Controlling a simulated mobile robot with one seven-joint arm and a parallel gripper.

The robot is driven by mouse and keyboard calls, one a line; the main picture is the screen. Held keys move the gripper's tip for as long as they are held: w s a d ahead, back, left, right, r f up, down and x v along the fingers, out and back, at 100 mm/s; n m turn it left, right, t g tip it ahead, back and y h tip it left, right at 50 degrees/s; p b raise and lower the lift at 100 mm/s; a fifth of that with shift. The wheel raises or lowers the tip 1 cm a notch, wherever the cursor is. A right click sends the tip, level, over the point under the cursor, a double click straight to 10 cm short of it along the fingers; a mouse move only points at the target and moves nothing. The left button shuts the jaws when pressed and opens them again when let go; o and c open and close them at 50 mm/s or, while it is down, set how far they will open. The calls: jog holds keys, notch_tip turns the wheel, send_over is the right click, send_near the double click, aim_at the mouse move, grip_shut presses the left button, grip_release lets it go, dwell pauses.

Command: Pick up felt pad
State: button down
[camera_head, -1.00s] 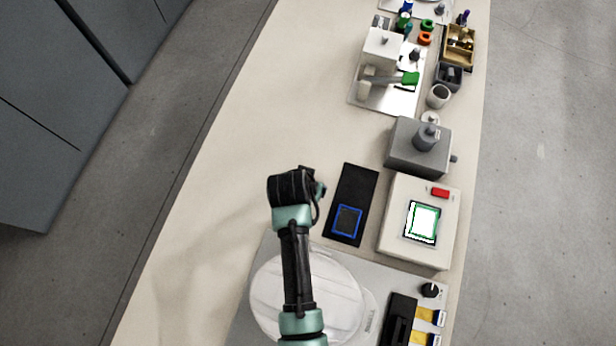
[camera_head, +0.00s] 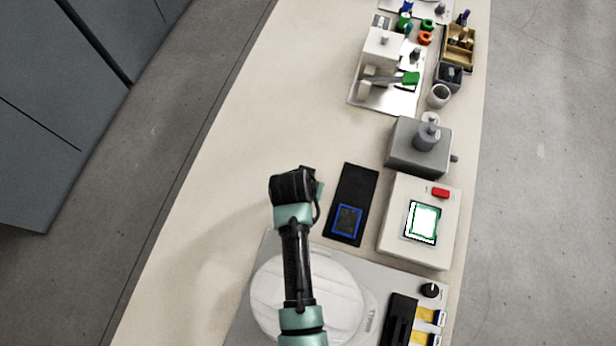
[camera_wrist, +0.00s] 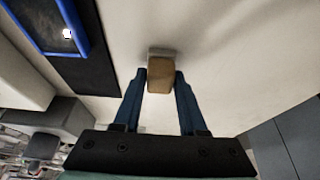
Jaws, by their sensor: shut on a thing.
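In the wrist view, a small tan-brown block with a paler grey end, which I take to be the felt pad (camera_wrist: 160,75), sits between the blue fingers of my gripper (camera_wrist: 161,84). The fingers are shut on its two sides. The pale table top lies behind it; I cannot tell whether the pad touches the table or hangs just above it. In the head view my arm's dark wrist hides the fingers and the pad. That wrist stands over the table, left of the black mat.
The black mat (camera_head: 361,186) with a blue-framed square (camera_head: 347,220) lies just right of my wrist. Beyond it stand a white box with a lit screen (camera_head: 421,223) and a grey device (camera_head: 418,148). The table's left side is clear.

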notch_tip(320, 180, up, 10)
jog(key=shift+r, duration=0.1)
dwell(0.4)
